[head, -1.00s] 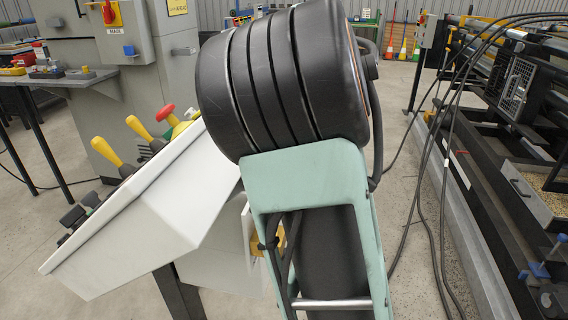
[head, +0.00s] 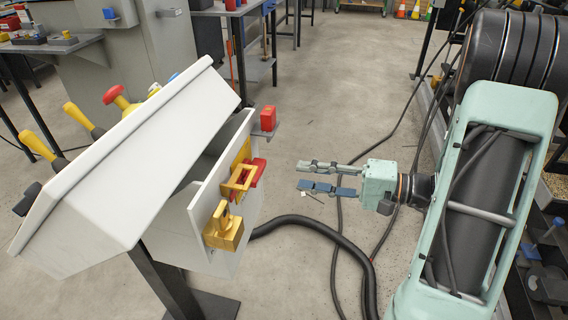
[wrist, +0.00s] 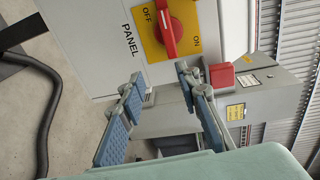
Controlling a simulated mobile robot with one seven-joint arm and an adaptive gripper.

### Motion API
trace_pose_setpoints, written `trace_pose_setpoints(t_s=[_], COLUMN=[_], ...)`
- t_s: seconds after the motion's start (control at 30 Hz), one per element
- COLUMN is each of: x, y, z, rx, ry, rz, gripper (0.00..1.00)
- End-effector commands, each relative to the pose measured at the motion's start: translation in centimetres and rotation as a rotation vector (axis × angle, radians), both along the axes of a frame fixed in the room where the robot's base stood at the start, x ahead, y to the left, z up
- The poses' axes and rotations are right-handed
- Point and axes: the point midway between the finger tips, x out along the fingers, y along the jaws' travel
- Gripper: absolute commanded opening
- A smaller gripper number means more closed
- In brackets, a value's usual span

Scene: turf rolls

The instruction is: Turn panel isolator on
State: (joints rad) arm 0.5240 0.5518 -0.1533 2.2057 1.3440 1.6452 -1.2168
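The panel isolator is a red rotary handle (wrist: 168,36) on a yellow plate (wrist: 152,48) marked OFF and ON, with PANEL printed beside it. In the wrist view its red bar lies between the two words; I cannot tell its exact setting. In the head view the red handle (head: 258,171) shows partly behind a yellow bracket, on the side of the white console (head: 128,165). My gripper (head: 301,176) is open and empty, right of the console side and apart from it, pointing at it. In the wrist view the open fingertips (wrist: 158,72) are short of the handle.
A yellow bracket (head: 238,181) and a yellow block with a knob (head: 222,228) stick out from the console side. A red block (head: 268,118) stands at its far corner. A black hose (head: 330,228) lies on the floor below. The floor between gripper and console is clear.

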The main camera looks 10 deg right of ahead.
Motion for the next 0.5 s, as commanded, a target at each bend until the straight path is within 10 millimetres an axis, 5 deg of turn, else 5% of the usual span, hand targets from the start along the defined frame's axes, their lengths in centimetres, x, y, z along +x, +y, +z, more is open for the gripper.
trace_pose_setpoints(t_s=[0.2,0.5], x=[-3.0,-1.9], y=[1.3,5.2], z=[1.2,1.2], rx=[0.089,0.091], ry=[-0.028,-0.031], rz=[0.065,0.075], gripper=[0.30,0.30])
